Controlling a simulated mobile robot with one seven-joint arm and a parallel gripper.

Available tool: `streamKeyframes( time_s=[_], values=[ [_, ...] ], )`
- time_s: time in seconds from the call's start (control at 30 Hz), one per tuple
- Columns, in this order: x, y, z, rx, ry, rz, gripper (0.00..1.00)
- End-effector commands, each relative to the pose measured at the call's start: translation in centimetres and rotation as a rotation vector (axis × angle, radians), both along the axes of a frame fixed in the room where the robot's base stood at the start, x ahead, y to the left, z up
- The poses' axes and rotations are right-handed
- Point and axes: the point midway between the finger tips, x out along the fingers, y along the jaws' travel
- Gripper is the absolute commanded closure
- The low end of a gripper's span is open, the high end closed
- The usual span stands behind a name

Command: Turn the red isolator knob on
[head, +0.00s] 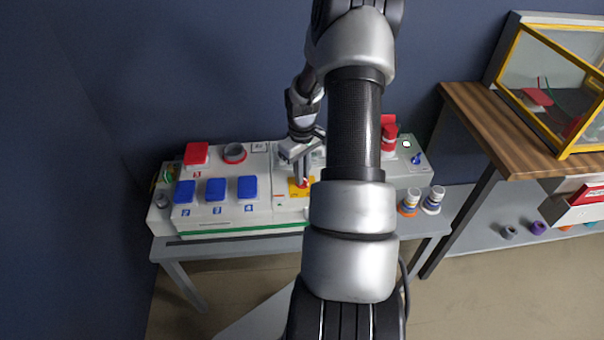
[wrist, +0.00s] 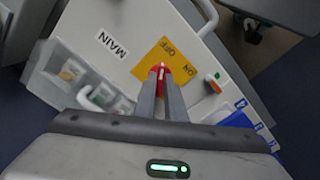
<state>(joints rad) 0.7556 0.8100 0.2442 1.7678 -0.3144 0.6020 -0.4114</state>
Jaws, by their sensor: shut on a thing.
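The red isolator knob (wrist: 161,70) sits on a yellow plate (wrist: 162,55) marked ON and OFF, beside a MAIN label, in the wrist view. A white line runs across the knob, and it points roughly between the two words, though I cannot tell its exact setting. My gripper (wrist: 163,85) is shut on the knob, one finger on each side. In the head view my gripper (head: 302,178) reaches down to the knob (head: 301,184) on the yellow plate (head: 295,190). My arm hides part of the panel to the right.
A red plug (head: 389,137) and blue switch (head: 416,159) are at right. In the wrist view, clear covers (wrist: 75,80) and a white handle (wrist: 206,14) flank the plate.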

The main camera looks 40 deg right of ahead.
Motion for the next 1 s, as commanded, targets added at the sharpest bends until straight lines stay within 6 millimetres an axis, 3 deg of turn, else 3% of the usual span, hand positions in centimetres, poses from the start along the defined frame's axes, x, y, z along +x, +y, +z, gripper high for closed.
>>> streamKeyframes(
  time_s=[1.0],
  values=[
    [0.03, 0.00, 0.10, -0.001, 0.000, -0.949, 1.00]
  ],
)
